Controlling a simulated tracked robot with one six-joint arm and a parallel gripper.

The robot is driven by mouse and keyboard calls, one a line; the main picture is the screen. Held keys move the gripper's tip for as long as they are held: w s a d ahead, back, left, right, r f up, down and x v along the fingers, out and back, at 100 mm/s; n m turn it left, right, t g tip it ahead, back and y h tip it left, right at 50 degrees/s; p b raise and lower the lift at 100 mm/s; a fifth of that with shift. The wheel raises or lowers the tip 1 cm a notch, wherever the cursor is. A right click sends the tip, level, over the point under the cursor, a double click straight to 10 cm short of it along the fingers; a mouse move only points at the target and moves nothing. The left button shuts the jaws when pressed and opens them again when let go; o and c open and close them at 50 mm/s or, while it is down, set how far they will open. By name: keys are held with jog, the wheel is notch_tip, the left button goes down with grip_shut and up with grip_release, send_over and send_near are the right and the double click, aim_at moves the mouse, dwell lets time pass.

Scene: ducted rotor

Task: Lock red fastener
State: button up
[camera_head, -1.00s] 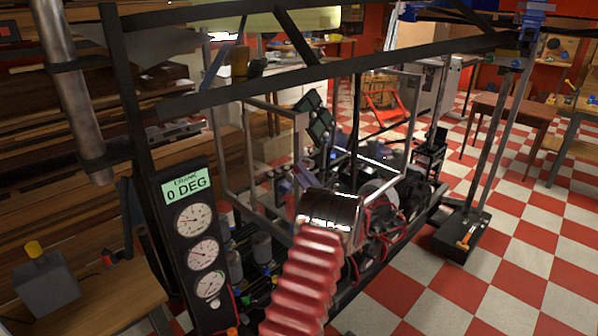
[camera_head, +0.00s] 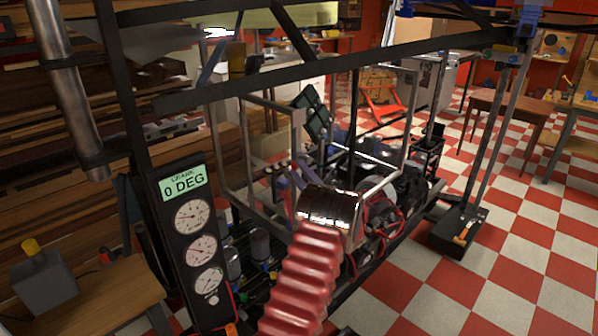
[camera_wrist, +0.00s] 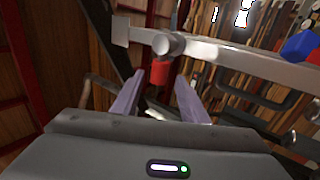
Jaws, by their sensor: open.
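A small red fastener (camera_wrist: 161,73) shows near the middle of the wrist view. It sits just below a round grey knob (camera_wrist: 167,45) on a pale metal bar (camera_wrist: 225,60). My gripper (camera_wrist: 160,84) is open, with its two purple-grey fingers pointing at the red fastener, one to each side in the picture. The fingers hold nothing. Whether they touch the fastener, I cannot tell. I cannot make out the fastener in the head view.
In the head view a gauge panel (camera_head: 191,245) reads 0 DEG. A red ribbed hose (camera_head: 302,280) rises in front of the metal frame (camera_head: 260,85). A bench (camera_head: 100,298) stands at left. Checkered floor (camera_head: 520,270) is open at right. A blue block (camera_wrist: 299,46) shows at right in the wrist view.

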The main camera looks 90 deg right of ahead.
jog(key=v, duration=1.3)
jog(key=shift+w+f, duration=0.1)
dwell(0.3)
